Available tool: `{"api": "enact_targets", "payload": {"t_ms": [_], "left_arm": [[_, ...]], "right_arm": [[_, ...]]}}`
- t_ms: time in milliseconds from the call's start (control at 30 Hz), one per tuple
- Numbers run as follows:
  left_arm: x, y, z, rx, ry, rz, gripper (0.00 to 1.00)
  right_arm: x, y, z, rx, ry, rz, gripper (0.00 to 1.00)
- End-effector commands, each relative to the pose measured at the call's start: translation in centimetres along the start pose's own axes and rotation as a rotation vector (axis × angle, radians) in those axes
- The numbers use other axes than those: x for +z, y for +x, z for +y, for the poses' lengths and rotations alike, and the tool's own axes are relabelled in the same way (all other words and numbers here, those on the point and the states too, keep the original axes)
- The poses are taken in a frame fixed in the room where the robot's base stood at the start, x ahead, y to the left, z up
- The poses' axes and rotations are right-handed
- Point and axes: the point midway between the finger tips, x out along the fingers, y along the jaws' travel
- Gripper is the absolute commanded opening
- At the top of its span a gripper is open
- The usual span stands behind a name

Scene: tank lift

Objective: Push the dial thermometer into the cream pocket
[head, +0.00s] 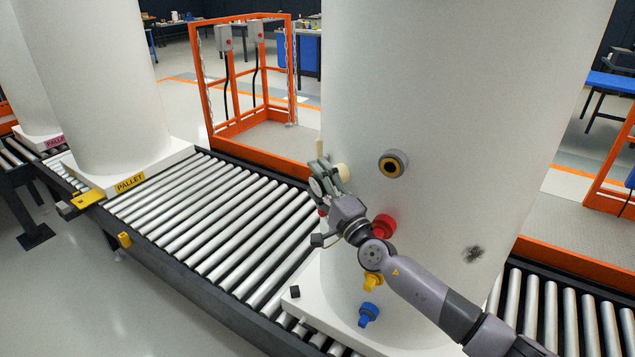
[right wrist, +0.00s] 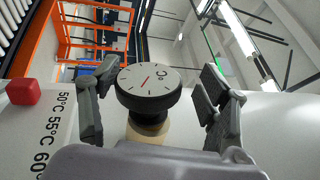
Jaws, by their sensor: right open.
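In the right wrist view the dial thermometer (right wrist: 149,88) shows a round white face with a red needle and a black rim and body. The cream pocket (right wrist: 148,134) is a short pale collar right below its black body. The thermometer lines up with the pocket; how deep it sits I cannot tell. My right gripper (right wrist: 151,92) is open, with one finger on each side of the thermometer and gaps between. In the head view my right gripper (head: 328,180) is at the left side of the big white tank (head: 460,90) and mostly hides the thermometer. My left gripper is out of view.
The tank carries a black-and-yellow fitting (head: 393,164), a red one (head: 383,226), a yellow one (head: 373,283) and a blue one (head: 368,314). A red block (right wrist: 23,92) and temperature marks lie left of the thermometer. A roller conveyor (head: 215,215) runs alongside.

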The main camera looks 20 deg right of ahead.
Motion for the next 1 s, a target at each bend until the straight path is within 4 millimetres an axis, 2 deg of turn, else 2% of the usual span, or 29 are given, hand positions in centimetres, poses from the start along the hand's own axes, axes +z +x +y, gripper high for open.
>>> {"api": "enact_targets", "payload": {"t_ms": [233,367,800,1000], "left_arm": [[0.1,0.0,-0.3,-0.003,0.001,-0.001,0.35],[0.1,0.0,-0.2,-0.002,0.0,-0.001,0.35],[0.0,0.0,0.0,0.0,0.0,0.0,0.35],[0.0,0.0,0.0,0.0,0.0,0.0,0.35]], "right_arm": [[0.0,-0.1,0.1,0.002,0.0,0.0,0.7],[0.0,-1.1,0.2,0.003,0.0,-0.001,0.7],[0.0,-9.7,0.2,0.005,-0.002,-0.002,0.7],[0.0,-11.7,0.1,0.002,0.0,-0.001,0.7]]}}
